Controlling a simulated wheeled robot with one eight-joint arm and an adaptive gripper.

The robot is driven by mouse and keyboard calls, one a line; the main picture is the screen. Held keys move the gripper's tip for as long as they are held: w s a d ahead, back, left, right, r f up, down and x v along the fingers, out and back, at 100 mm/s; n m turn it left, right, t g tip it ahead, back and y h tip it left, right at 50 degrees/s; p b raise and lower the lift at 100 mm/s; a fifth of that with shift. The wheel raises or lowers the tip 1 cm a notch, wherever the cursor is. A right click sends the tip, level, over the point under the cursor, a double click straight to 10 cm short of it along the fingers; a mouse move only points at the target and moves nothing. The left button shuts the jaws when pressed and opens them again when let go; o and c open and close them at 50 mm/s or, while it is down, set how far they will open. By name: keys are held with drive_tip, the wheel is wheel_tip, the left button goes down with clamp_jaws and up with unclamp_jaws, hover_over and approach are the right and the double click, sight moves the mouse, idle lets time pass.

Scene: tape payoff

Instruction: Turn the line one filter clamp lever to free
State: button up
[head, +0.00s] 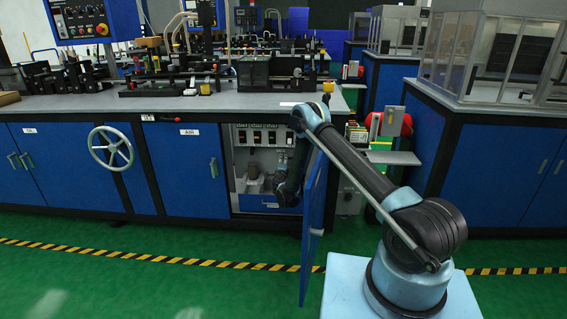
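An open cabinet (263,203) stands under the bench, with its blue door (315,205) swung out towards me. Inside are a row of small dark gauges or switches (257,137) at the top and grey fittings (254,170) below. I cannot make out the line one filter clamp lever among them. My arm bends over the door's top and goes down into the opening. My gripper (266,184) is small and dark there, close to the grey fittings. I cannot tell whether it touches anything, or whether its fingers are open.
The open door stands beside my arm, close to its links. A grey handwheel (111,147) juts from the bench front at left. A small shelf (393,158) sticks out right of the door. Green floor with a striped line (150,257) is clear in front.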

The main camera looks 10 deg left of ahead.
drive_tip(key=shift+s+d, duration=0.2)
drive_tip(key=shift+s, duration=0.9)
drive_tip(key=shift+s+d, duration=0.15)
drive_tip(key=shift+s, duration=0.9)
drive_tip(key=shift+a, duration=0.1)
